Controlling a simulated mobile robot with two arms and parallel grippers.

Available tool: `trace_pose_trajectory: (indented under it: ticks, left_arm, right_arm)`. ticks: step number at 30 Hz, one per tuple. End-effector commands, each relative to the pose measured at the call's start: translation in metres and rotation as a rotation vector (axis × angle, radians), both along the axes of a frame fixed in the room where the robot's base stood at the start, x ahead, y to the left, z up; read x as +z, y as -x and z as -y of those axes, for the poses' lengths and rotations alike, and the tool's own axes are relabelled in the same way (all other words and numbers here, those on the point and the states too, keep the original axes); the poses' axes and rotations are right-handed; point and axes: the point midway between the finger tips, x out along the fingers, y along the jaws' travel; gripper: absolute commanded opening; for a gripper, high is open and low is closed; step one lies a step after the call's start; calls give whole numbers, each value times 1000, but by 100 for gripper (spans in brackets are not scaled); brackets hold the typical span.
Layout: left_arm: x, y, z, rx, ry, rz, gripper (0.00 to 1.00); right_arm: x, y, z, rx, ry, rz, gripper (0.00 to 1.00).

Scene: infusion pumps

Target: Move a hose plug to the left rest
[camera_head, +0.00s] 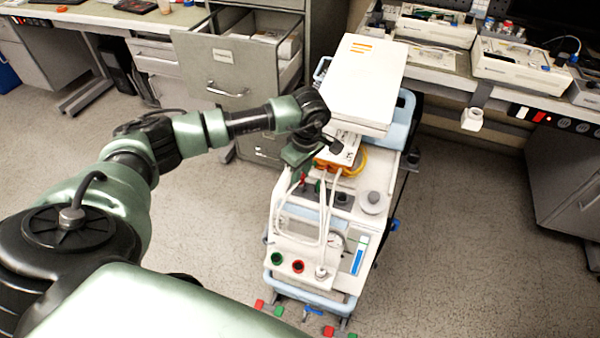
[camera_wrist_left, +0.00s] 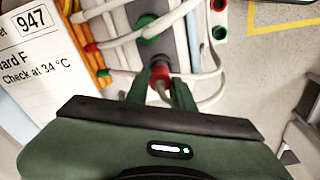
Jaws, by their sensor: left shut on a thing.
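My left gripper (camera_head: 303,178) is above the rear of the white pump unit (camera_head: 345,215). In the left wrist view its two fingers (camera_wrist_left: 160,92) are shut on a red hose plug (camera_wrist_left: 160,72). A green hose plug (camera_wrist_left: 148,28) lies just beyond the fingers. White hoses (camera_wrist_left: 205,60) loop around the held plug, and they also show over the unit in the head view (camera_head: 327,205). I cannot tell which part is the left rest, or whether the held plug touches anything beneath it. My right gripper is not in view.
A white box (camera_head: 365,80) stands high behind the gripper. Green (camera_head: 277,258) and red (camera_head: 298,266) ports are on the unit's front. An open drawer (camera_head: 225,75) is behind my arm.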

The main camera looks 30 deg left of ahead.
Motion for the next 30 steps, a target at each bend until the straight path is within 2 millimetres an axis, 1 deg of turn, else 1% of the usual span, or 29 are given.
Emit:
trace_pose_trajectory:
  ticks: [6,7,9,17,20,23,30]
  left_arm:
    - [-7,0,0,0,0,0,0]
    - [-5,0,0,0,0,0,32]
    - [-5,0,0,0,0,0,49]
    - [-5,0,0,0,0,0,49]
    - [-2,0,0,0,0,1,49]
    - [8,-1,1,0,-1,3,49]
    - [49,0,6,0,-1,3,49]
  right_arm:
    - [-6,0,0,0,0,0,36]
    - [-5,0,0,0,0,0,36]
    - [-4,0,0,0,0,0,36]
    - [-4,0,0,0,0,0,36]
    - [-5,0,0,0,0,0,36]
    - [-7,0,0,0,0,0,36]
    - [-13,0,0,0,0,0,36]
